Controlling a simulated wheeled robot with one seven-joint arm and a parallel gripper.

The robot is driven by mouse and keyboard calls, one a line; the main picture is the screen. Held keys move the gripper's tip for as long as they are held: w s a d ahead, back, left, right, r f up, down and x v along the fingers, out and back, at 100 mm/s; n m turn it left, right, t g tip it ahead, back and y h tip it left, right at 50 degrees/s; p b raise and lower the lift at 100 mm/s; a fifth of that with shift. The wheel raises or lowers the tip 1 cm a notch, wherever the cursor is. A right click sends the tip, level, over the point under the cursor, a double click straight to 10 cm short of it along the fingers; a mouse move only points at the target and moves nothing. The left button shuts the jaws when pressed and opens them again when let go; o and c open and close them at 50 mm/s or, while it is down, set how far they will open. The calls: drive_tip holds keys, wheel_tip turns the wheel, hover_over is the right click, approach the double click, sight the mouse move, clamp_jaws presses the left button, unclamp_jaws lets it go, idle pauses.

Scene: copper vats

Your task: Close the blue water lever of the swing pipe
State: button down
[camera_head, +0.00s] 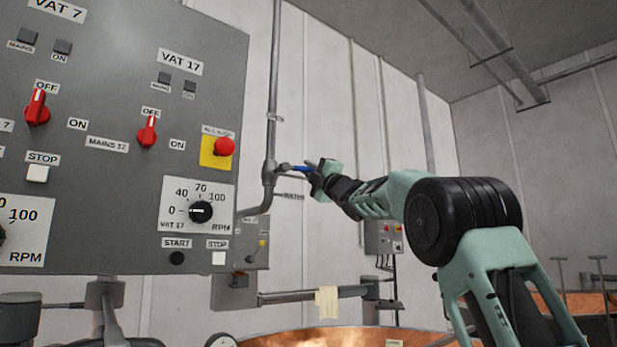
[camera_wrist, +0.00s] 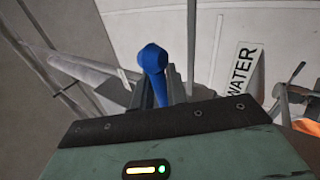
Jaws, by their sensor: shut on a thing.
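The blue water lever (camera_head: 302,169) sticks out to the right from a valve on a vertical grey pipe (camera_head: 269,172) in the head view. My gripper (camera_head: 313,172) reaches it from the right and is shut on it. In the wrist view the blue lever (camera_wrist: 153,62) stands between my gripper's fingers (camera_wrist: 158,90), its rounded end showing above them. A white WATER label (camera_wrist: 241,70) is to the right of the lever in the wrist view. My gripper hides part of the lever, and the valve body is hard to make out.
A grey control panel (camera_head: 120,240) with red switches and a red stop button (camera_head: 224,146) fills the left. A small control box (camera_head: 384,237) is on the back wall. A copper vat (camera_head: 320,338) lies below. A cloth (camera_head: 327,302) hangs on a horizontal pipe.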

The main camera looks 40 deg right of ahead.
drive_tip(key=shift+f+m+h+b, duration=0.6)
drive_tip(key=shift+m+h, duration=0.3)
drive_tip(key=shift+m, duration=0.3)
drive_tip(key=shift+d, duration=0.1)
drive_tip(key=c, duration=1.5)
unclamp_jaws()
drive_tip(key=shift+o, duration=0.2)
drive_tip(key=shift+s+f, duration=0.1)
drive_tip(key=shift+s, duration=0.1)
drive_tip(key=b+v, duration=0.7)
drive_tip(key=v, duration=1)
drive_tip(key=shift+f, duration=0.1)
